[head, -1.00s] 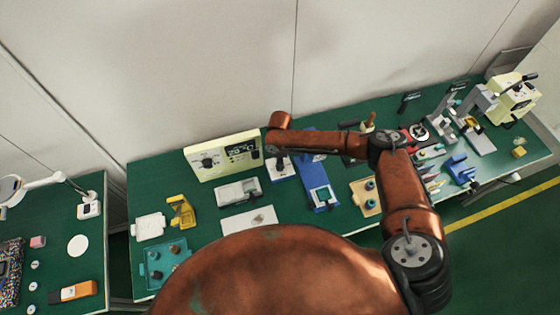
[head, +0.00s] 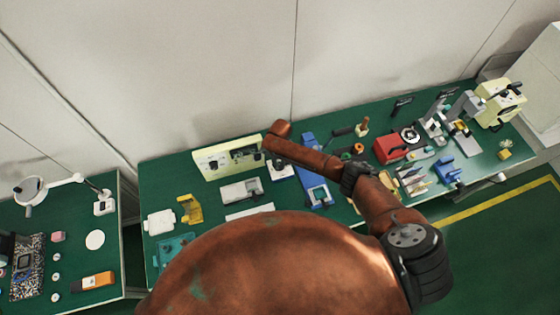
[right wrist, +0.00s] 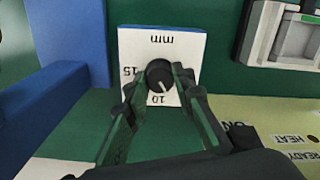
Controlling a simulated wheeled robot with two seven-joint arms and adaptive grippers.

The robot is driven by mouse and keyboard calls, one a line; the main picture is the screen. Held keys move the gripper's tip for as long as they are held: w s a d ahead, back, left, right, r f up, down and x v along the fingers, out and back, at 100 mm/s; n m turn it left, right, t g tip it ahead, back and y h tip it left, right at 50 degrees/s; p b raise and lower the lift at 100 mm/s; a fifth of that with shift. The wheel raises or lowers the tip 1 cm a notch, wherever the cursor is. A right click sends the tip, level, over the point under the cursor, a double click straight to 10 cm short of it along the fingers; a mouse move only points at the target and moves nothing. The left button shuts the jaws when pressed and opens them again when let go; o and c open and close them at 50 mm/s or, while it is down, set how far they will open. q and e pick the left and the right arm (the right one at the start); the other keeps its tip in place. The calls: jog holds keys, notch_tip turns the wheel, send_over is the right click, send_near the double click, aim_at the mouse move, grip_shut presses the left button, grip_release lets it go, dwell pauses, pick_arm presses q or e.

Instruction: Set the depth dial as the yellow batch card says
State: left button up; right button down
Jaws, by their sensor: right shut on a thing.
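The depth dial is a dark round knob (right wrist: 158,70) on a white plate (right wrist: 190,45) printed "mm", "15" and "10", upside down in the right wrist view. A pale pointer line on the knob aims near the 10. My right gripper (right wrist: 160,80) is shut on the knob, a finger on each side. In the head view the dial's white plate (head: 280,172) shows partly under my right forearm. A yellow piece (head: 190,209) stands left on the bench; I cannot tell if it is the batch card, and no writing is readable. My left gripper is not in view.
A cream panel (head: 228,158) stands left of the dial; its edge reads "ON", "HEAT" and "READY" in the wrist view. A blue device (head: 312,172) is close on the right. A grey device (head: 241,190) and a red box (head: 391,148) are also on the green bench.

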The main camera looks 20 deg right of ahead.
aim_at(280, 165)
jog(key=m+p, duration=0.2)
jog(key=m, duration=0.1)
jog(key=shift+a+r, duration=0.1)
jog(key=shift+m+p, duration=0.55)
jog(key=shift+m, duration=0.75)
jog(key=c, duration=1.6)
grip_release()
notch_tip(280, 165, up, 12)
jog(key=shift+f, duration=0.1)
